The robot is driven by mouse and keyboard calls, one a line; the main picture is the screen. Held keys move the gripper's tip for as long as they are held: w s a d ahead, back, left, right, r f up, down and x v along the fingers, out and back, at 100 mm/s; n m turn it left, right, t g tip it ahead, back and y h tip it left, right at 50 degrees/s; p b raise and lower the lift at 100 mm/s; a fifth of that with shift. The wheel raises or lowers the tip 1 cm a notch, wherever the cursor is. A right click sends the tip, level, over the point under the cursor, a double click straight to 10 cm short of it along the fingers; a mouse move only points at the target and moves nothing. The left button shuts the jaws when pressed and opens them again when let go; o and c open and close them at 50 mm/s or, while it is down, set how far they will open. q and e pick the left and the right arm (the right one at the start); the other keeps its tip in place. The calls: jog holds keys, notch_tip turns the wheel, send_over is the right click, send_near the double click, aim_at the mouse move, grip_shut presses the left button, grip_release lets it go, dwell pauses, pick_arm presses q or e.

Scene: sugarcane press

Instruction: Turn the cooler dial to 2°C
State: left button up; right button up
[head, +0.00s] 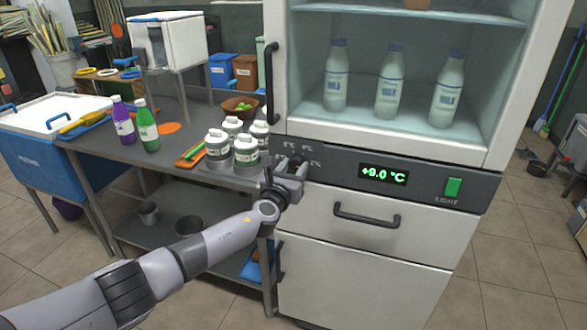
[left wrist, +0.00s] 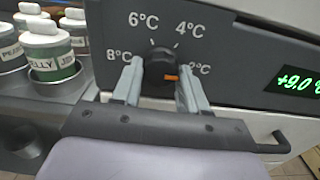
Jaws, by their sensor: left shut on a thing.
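The cooler (head: 400,185) stands on the right in the head view, with a dark control panel across its middle. My left gripper (head: 291,168) is at the panel's left end. In the left wrist view, the black dial (left wrist: 158,82) sits between the fingers of my left gripper (left wrist: 161,80), which is shut on it. Labels 8°C, 6°C and 4°C run around the dial from the left. My right gripper is not in view.
Several lidded jars (head: 246,152) stand on the metal table left of the panel. A drawer handle (head: 367,215) juts out below the display. A green light switch (head: 453,187) is at the panel's right. Bottles (head: 390,82) stand inside the cooler.

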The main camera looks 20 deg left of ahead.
pick_arm(q)
jog(key=o, duration=1)
jog(key=shift+o, duration=0.2)
jog(key=shift+s+p, duration=0.5)
jog(key=shift+s, duration=0.3)
jog(key=s+p, duration=0.1)
jog(key=s, duration=0.4)
jog(key=shift+s+a+p, duration=0.15)
jog(key=shift+s+p, duration=0.15)
jog(key=shift+p, duration=0.05)
